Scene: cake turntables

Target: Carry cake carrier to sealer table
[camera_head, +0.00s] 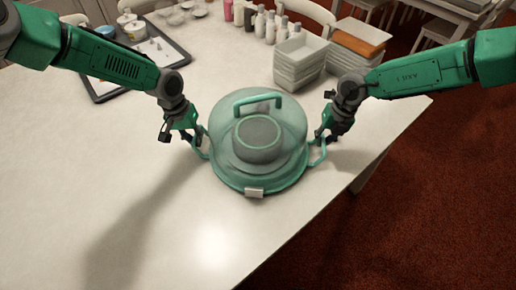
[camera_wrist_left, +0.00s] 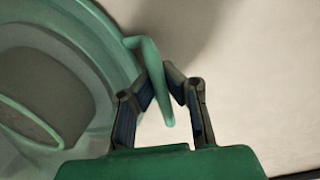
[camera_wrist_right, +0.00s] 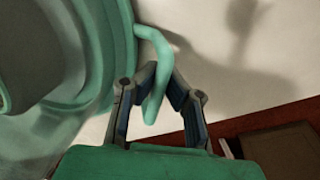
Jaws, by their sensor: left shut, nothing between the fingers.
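The cake carrier (camera_head: 258,143) is a teal see-through dome with a top handle, a front clasp and a loop handle on each side. It stands upright on the white table with a round shape visible inside. My left gripper (camera_head: 194,137) is at its left side handle; in the left wrist view its shut fingertips (camera_wrist_left: 160,76) are close about the handle (camera_wrist_left: 152,75), with no grip on it. My right gripper (camera_head: 322,138) is at the right side handle (camera_head: 318,155). Its fingers (camera_wrist_right: 153,78) lie either side of that handle; whether they clamp it is unclear.
The white table (camera_head: 60,190) is clear in front and at left. A dark tray (camera_head: 160,45) with small containers lies at back left. Bottles (camera_head: 260,25) and stacked pale trays (camera_head: 300,60) stand behind the carrier. The table's right edge drops to red carpet (camera_head: 440,190). Which table is the sealer table is unclear.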

